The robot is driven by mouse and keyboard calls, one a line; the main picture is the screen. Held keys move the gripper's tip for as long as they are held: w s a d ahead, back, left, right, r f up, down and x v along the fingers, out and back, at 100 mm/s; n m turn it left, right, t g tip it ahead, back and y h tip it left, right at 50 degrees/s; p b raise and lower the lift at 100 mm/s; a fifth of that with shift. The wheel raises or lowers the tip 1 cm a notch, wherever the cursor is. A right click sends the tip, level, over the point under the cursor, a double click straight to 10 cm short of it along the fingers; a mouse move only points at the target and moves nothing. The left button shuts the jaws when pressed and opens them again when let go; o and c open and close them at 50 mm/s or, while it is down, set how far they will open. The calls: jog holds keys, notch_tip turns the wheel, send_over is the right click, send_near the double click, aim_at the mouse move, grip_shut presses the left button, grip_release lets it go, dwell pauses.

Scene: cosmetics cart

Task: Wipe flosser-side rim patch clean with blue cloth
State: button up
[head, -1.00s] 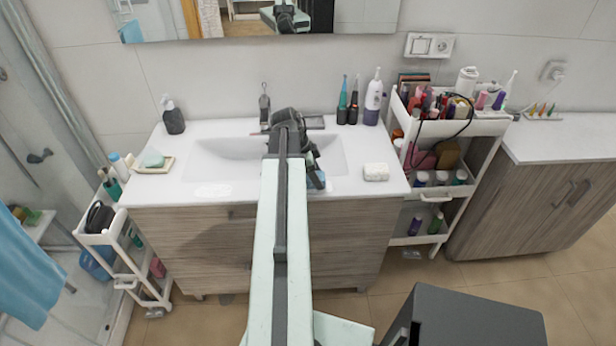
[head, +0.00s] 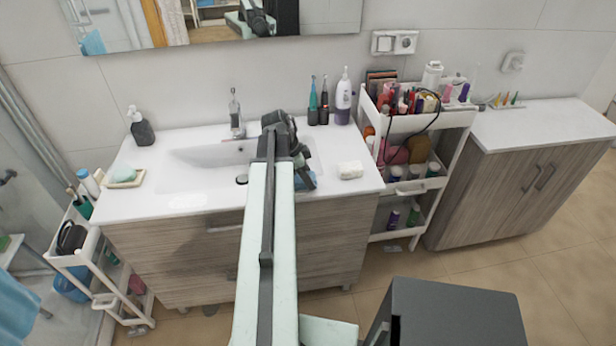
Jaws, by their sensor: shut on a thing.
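My gripper (head: 302,172) is low over the right side of the sink basin, at its front right rim. It is shut on the blue cloth (head: 307,182), of which only a small part shows below the jaws. I cannot tell whether the cloth touches the rim. The flosser (head: 343,98), white with a purple base, stands upright at the back right of the white sink top (head: 345,187). I cannot make out a flosser-side rim patch; my arm and the cloth cover part of that area. A faint whitish patch (head: 187,201) shows on the front left rim.
A white folded item (head: 350,170) lies just right of my gripper. Two dark toothbrush-like items (head: 318,105) stand by the flosser. The faucet (head: 236,118) is behind the basin. A soap dispenser (head: 141,128) and a dish (head: 124,178) are at left. A full cart (head: 418,120) stands at right.

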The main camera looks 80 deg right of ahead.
jog(key=shift+f+b, duration=0.85)
dwell(0.5)
